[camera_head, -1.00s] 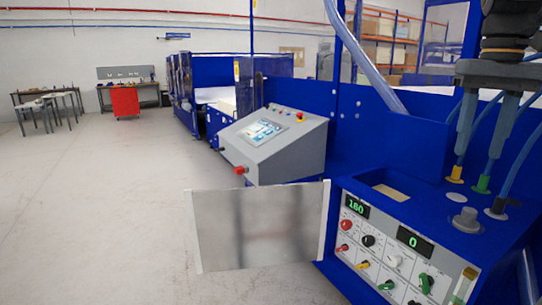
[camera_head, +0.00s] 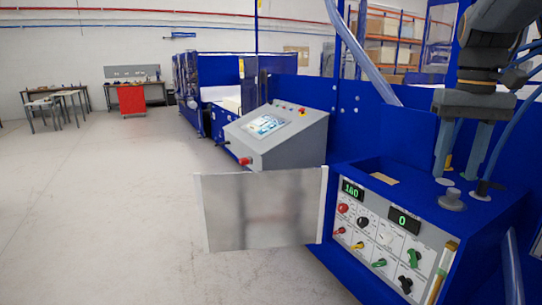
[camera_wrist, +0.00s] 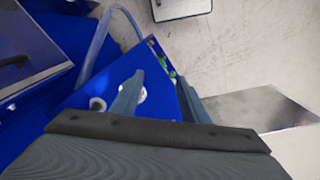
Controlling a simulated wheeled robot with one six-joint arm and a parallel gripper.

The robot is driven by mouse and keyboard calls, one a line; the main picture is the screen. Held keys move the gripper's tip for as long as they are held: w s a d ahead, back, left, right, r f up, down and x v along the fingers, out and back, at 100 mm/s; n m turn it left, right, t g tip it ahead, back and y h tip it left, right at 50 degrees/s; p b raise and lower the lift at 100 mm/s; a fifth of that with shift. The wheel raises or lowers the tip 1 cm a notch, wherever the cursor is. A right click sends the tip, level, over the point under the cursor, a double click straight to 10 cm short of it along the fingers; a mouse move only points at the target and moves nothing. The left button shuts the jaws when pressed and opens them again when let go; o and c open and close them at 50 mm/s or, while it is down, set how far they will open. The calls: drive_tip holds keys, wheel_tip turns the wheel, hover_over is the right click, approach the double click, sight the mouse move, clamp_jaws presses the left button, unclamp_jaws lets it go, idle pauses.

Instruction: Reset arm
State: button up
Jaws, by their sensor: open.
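My gripper (camera_head: 456,172) hangs at the right of the head view, fingers pointing down above the top of the blue control box (camera_head: 345,185). The two grey fingers stand apart with nothing between them. In the wrist view my gripper (camera_wrist: 160,78) is also open and empty, with the blue box top (camera_wrist: 100,85) below it. I cannot tell the exact gap between fingertips and box.
The box front carries coloured knobs and displays reading 180 and 0. A blank grey panel (camera_head: 262,210) stands left of it. A grey console (camera_head: 275,137) and blue machine walls lie behind. Blue hoses (camera_head: 512,130) run near my arm.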

drive_tip(key=w+a+f+n+b, duration=0.1)
drive_tip(key=a+f+b, duration=0.1)
drive_tip(key=a+f, duration=0.5)
drive_tip(key=w+a+f+n+b, duration=0.1)
drive_tip(key=w+a+f+b, duration=0.15)
drive_tip(key=f, duration=0.75)
drive_tip(key=s+a+f+n+b, duration=0.1)
drive_tip(key=s+a+f+b, duration=0.1)
drive_tip(key=a+f, duration=0.4)
drive_tip(key=s+a+f+b, duration=0.1)
drive_tip(key=s+a+f, duration=0.3)
drive_tip(key=a+f, duration=0.3)
wheel_tip(320, 180, down, 5)
drive_tip(key=shift+s+r+n+t+b, duration=0.1)
drive_tip(key=shift+s+n+t+b, duration=0.1)
drive_tip(key=shift+n+t+b, duration=0.15)
idle(3.1)
